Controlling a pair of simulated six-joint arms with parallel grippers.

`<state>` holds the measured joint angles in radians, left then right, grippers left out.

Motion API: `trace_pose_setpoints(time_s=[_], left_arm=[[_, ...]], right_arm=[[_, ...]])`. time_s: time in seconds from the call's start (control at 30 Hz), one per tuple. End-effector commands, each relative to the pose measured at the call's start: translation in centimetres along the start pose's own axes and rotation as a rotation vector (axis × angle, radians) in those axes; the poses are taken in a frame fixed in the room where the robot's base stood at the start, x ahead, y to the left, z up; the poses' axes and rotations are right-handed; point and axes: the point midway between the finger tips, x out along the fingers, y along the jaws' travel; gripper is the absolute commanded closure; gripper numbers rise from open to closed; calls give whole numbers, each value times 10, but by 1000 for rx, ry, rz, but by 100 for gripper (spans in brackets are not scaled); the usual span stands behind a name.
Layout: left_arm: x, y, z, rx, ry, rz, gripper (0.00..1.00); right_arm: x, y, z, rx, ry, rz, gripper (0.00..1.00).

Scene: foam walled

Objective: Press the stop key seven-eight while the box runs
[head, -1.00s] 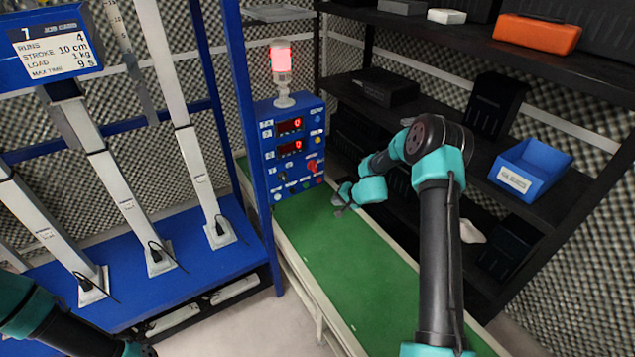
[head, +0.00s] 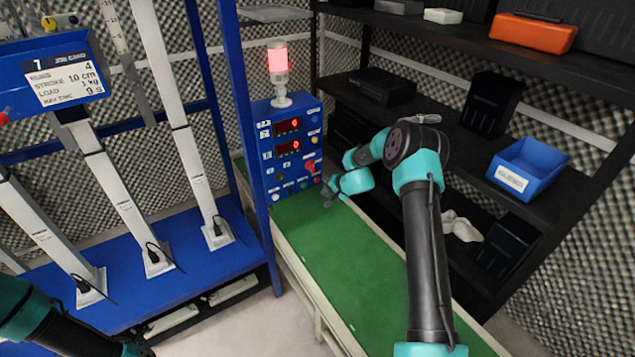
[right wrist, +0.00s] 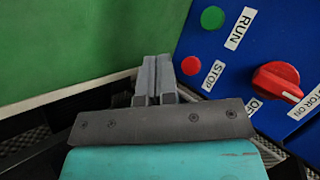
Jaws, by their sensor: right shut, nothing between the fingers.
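The blue control box (head: 291,150) stands at the far end of the green bench, with two red displays too small to read surely. In the right wrist view the red stop key (right wrist: 191,65) sits beside the STOP label, below the green run key (right wrist: 212,17). My right gripper (head: 330,194) is near the box's lower right corner. Its shut, empty fingers (right wrist: 157,64) appear just left of the stop key in the wrist view; contact cannot be told. My left arm shows at the lower left, its gripper outside the picture.
A red lamp (head: 278,62) glows on the box. A red rotary knob (right wrist: 276,82) is right of the stop key. A job card (head: 62,78) hangs at upper left above white columns. Dark shelves (head: 590,75) with a blue bin (head: 528,167) stand right. The green bench top (head: 350,265) is clear.

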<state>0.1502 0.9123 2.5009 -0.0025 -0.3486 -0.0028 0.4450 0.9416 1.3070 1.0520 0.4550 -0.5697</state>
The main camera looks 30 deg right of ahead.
Motion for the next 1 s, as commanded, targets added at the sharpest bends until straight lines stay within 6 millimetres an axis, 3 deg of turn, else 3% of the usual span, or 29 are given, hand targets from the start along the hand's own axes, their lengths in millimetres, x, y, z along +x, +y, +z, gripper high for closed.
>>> trace_pose_setpoints(time_s=[0.3,1.0], left_arm=[[0,0,0,0,0,0,42],[0,0,0,0,0,0,42]], right_arm=[[20,-14,-14,-1,0,0,100],[22,-16,-16,0,0,0,100]])
